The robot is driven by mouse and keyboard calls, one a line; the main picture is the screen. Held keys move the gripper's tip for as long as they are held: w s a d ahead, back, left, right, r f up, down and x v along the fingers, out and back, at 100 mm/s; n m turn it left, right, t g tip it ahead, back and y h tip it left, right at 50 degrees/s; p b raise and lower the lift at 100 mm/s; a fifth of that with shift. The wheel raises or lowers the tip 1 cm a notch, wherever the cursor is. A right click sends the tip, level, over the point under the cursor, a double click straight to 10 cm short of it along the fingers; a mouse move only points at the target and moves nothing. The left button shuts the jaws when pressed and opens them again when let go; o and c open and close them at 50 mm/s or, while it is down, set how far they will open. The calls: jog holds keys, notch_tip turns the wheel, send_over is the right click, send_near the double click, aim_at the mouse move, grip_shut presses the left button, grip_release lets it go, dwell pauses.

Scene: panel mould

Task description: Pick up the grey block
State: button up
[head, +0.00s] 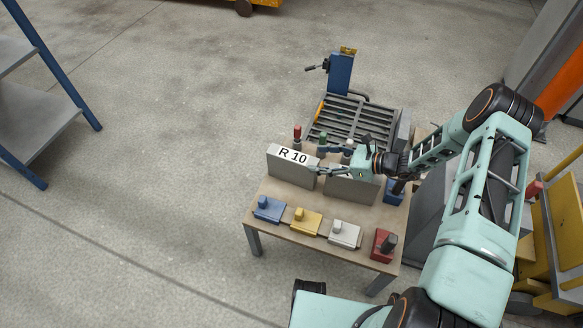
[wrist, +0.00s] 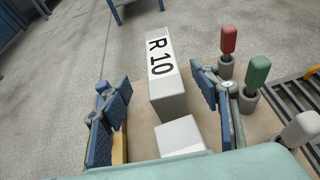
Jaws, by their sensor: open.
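A grey block labelled "R 10" on top (head: 291,168) stands upright at the table's left back edge. In the wrist view the same block (wrist: 168,95) lies ahead, between the directions of the two fingers. A second plain grey block (head: 352,190) stands to its right, partly hidden by my arm. A pale block top (wrist: 181,136) shows close to my palm in the wrist view. My gripper (head: 322,170) is open over the table's back part, pointing left towards the labelled block. Its blue-padded fingers (wrist: 165,100) spread wide with nothing clamped; whether they touch anything is unclear.
Blue (head: 268,210), yellow (head: 305,222), pale grey (head: 345,234) and red (head: 383,245) knobbed pieces line the table's (head: 275,189) front. Red (wrist: 228,45) and green (wrist: 257,75) handled pegs stand beside the right finger. A roller conveyor (head: 355,120) lies behind.

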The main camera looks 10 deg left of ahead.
aim_at(293, 155)
jog(key=b+x, duration=0.1)
jog(key=x, duration=0.7)
jog(key=shift+w+a+b, duration=0.15)
jog(key=shift+b, duration=0.25)
jog(key=shift+r, duration=0.1)
jog(key=shift+c, duration=0.7)
grip_shut()
jog(key=shift+r, duration=0.15)
